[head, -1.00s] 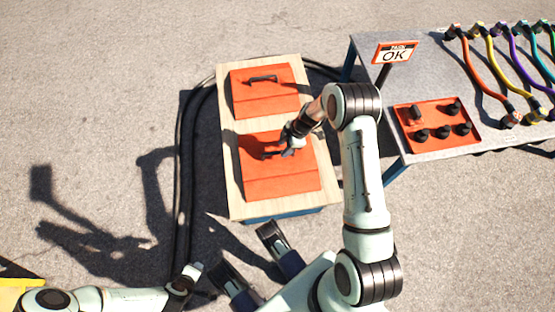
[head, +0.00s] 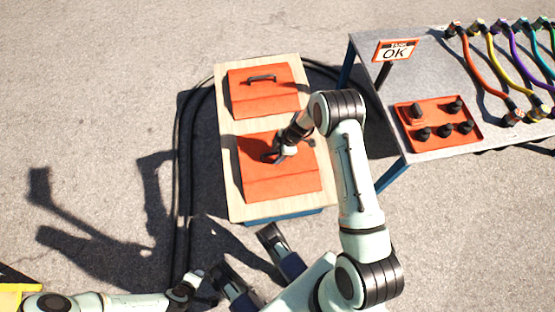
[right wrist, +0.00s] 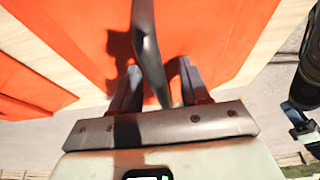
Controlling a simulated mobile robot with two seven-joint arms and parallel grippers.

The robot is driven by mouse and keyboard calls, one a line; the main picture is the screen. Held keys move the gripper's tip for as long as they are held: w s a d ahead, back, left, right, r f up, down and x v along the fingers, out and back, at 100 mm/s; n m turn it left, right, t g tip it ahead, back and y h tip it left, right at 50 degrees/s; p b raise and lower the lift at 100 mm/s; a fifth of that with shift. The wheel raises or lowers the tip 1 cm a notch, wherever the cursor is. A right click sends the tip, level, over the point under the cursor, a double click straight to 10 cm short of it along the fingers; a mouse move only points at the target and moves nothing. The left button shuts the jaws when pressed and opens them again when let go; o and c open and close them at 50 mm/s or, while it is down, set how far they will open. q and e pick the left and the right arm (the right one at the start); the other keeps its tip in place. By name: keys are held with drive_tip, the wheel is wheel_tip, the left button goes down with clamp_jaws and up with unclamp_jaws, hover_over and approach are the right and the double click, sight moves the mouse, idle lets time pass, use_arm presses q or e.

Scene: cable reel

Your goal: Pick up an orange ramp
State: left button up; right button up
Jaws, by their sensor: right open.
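Two orange ramps lie on a pale wooden top, one behind the other. The far ramp (head: 265,100) has a dark handle across its upper part. My right gripper (head: 274,157) is over the near ramp (head: 282,186), whose handle it partly hides. In the right wrist view, that ramp's dark handle (right wrist: 146,42) runs between the two spread fingers of my right gripper (right wrist: 158,68). The fingers are open, with a gap visible on the right side. My left arm's end (head: 185,286) is at the lower left; its jaws are too small to judge.
A grey metal table (head: 440,147) stands at the right, with an orange plug panel (head: 437,125), an OK sign (head: 395,51) and several coloured cables. A black cable (head: 184,190) loops on the ground around the wooden-topped stand (head: 230,180).

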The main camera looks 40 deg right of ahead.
drive_tip(key=shift+f, duration=0.2)
idle(0.4)
clamp_jaws()
idle(1.2)
drive_tip(key=shift+w+r, duration=0.1)
